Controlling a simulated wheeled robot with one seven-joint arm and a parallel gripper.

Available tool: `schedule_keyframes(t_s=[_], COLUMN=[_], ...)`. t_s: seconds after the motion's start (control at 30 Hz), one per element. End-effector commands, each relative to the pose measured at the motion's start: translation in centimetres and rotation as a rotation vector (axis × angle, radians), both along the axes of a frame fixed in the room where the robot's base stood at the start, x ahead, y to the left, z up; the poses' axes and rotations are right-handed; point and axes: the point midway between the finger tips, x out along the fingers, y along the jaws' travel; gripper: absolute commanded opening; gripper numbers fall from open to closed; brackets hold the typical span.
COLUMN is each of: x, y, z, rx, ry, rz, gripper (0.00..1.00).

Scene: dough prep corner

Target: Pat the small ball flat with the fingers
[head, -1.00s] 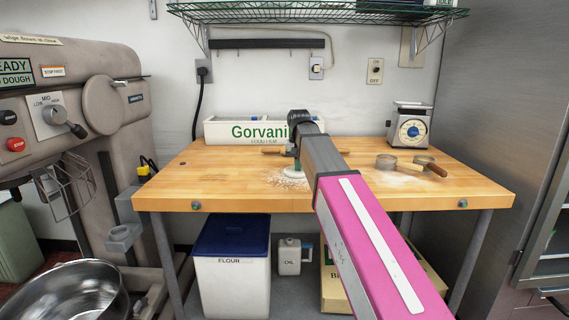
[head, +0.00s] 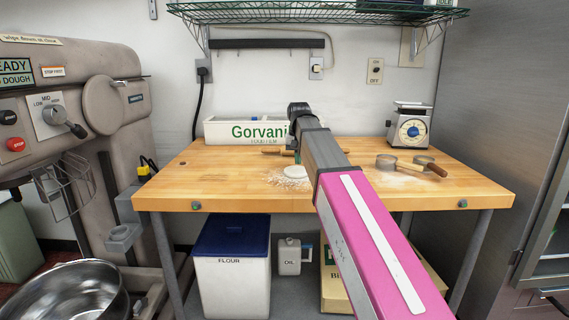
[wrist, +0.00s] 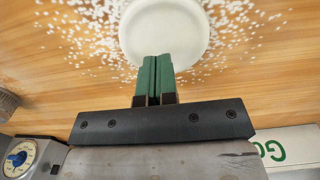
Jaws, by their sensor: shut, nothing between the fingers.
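The dough ball (head: 296,171) shows as a low, round white disc on the wooden table, with white specks scattered around it. In the wrist view the dough (wrist: 165,25) is a pale smooth round, its top edge cut off by the frame. My gripper (wrist: 155,62) has its two green fingers pressed together, with nothing between them. The fingertips overlap the lower part of the dough in the wrist view. In the head view my gripper (head: 297,157) is just above the dough, partly hidden by my arm, and looks slightly clear of it.
A long Gorvani box (head: 225,131) stands at the table's back. A rolling pin (head: 272,151) lies in front of it. Metal rings (head: 386,162), a wooden-handled tool (head: 436,169) and a scale (head: 409,128) are on the right. The left of the table is clear.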

Motion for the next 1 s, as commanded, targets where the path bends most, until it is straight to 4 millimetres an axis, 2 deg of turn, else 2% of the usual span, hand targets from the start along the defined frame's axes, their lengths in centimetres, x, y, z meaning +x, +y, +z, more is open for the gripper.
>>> schedule_keyframes(t_s=[0.47,0.83,1.0], x=[0.0,0.1,0.0], y=[0.0,0.0,0.0], z=[0.8,3.8,4.5], rx=[0.0,0.0,0.0], ry=[0.0,0.0,0.0], rz=[0.0,0.0,0.0], gripper=[0.0,0.0,0.0])
